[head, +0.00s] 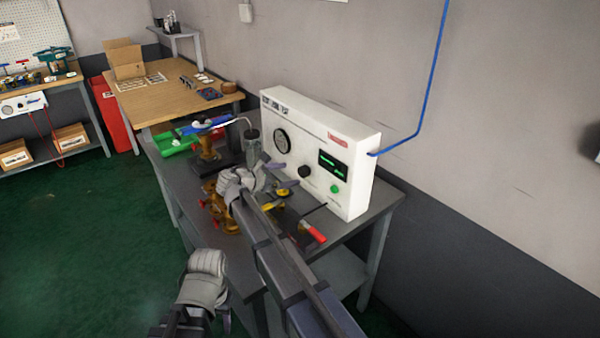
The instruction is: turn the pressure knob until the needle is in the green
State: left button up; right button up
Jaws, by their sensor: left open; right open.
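The white positioner box (317,152) stands on the grey bench. Its round dark gauge (282,141) is on the left of the front panel; the needle and green zone are too small to read. The black knob (305,171) is on the panel, right of and below the gauge. My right gripper (279,174) is open just left of the knob, with its fingers towards the panel and apart from the knob in the picture. My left gripper (225,316) is low at the bottom, away from the box and mostly hidden by its own wrist.
A lit green display (332,163) and a green button (334,189) are right of the knob. Brass valve parts (216,207) and a red-handled tool (314,233) lie below my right arm. Green and red bins (178,145) stand behind. A blue hose (416,130) runs up the wall.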

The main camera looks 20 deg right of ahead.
aim_at(301, 172)
jog(key=b+x, duration=0.1)
jog(key=x, duration=0.4)
jog(key=shift+w+d+f+b, duration=0.1)
jog(key=shift+f+b, duration=0.05)
jog(key=shift+b, duration=0.25)
jog(key=shift+x, duration=0.8)
grip_shut()
